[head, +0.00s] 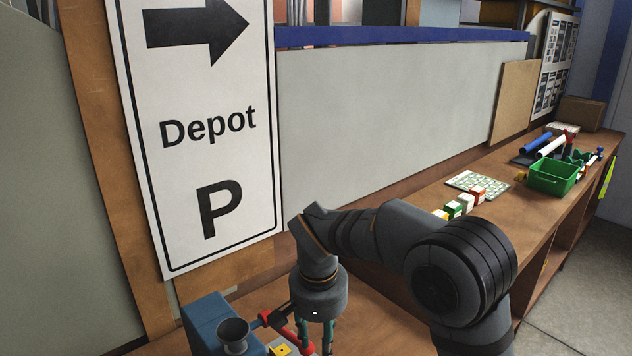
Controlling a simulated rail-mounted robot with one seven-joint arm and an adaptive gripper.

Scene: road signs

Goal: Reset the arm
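My arm reaches in from the lower right in the head view and bends down toward the wooden bench (382,325). My gripper (316,338) points downward at the bottom edge of the view. Only the upper part of its fingers shows, and the fingertips are cut off by the frame. I cannot tell whether it is open or shut, or whether it holds anything. A red tool-like thing (290,328) is close beside it on the left.
A blue box (208,322) and a dark grey cup (234,334) stand left of my gripper. A large Depot sign (208,165) stands behind. Along the bench to the right are several small coloured blocks (454,209), a patterned sheet (474,183) and a green bin (553,178).

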